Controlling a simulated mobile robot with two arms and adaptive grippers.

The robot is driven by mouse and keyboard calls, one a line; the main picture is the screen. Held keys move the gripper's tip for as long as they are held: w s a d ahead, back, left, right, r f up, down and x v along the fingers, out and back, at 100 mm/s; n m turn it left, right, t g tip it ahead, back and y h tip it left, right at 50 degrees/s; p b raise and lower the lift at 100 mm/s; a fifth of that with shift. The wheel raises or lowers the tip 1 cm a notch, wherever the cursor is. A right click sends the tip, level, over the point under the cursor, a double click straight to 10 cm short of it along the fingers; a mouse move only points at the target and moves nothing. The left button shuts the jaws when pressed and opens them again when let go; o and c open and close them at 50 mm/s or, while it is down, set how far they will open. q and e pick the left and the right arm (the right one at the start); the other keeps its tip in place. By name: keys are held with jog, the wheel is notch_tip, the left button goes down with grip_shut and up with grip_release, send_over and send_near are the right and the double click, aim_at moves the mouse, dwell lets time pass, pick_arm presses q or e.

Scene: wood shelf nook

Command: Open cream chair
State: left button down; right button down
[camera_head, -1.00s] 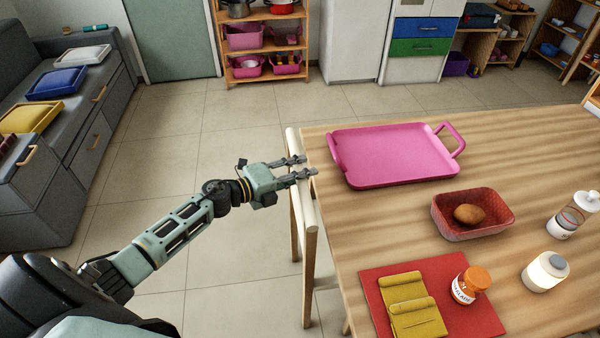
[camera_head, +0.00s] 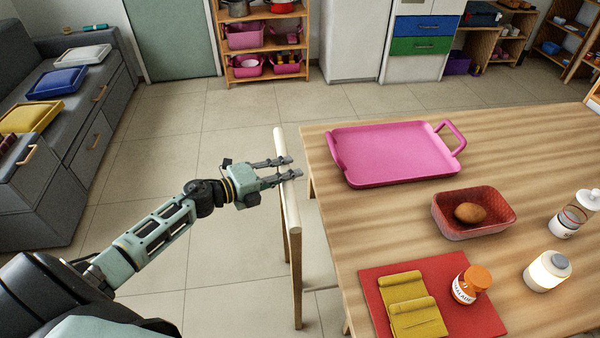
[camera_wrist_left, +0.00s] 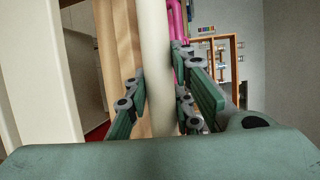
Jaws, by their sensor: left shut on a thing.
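The cream chair (camera_head: 291,207) stands at the left edge of the wooden table, and its pale top rail runs lengthwise beside the table edge. A gap of floor shows between the rail and the table. My left gripper (camera_head: 291,167) reaches in from the left and is shut on the rail. In the left wrist view the cream rail (camera_wrist_left: 158,70) passes between the two green fingers (camera_wrist_left: 165,108). The chair's seat is hidden. My right gripper is in neither view.
The wooden table (camera_head: 340,235) holds a pink tray (camera_head: 390,155), a red basket (camera_head: 450,222) with a brown item, a red mat (camera_head: 375,275) and several containers. A grey sofa (camera_head: 60,130) stands at the far left. Tiled floor (camera_head: 220,260) left of the chair is clear.

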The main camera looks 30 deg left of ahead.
pick_arm(q)
jog(key=s+a+b, duration=0.1)
jog(key=s+a, duration=0.9)
jog(key=a, duration=0.4)
jog(key=shift+s, duration=0.2)
jog(key=shift+f, duration=0.1)
jog(key=c, duration=1.5)
grip_release()
jog(key=shift+s+a, duration=0.1)
jog(key=shift+s, duration=0.05)
jog(key=v, duration=1.1)
jog(key=shift+s+a, duration=0.15)
jog(key=shift+s, duration=0.2)
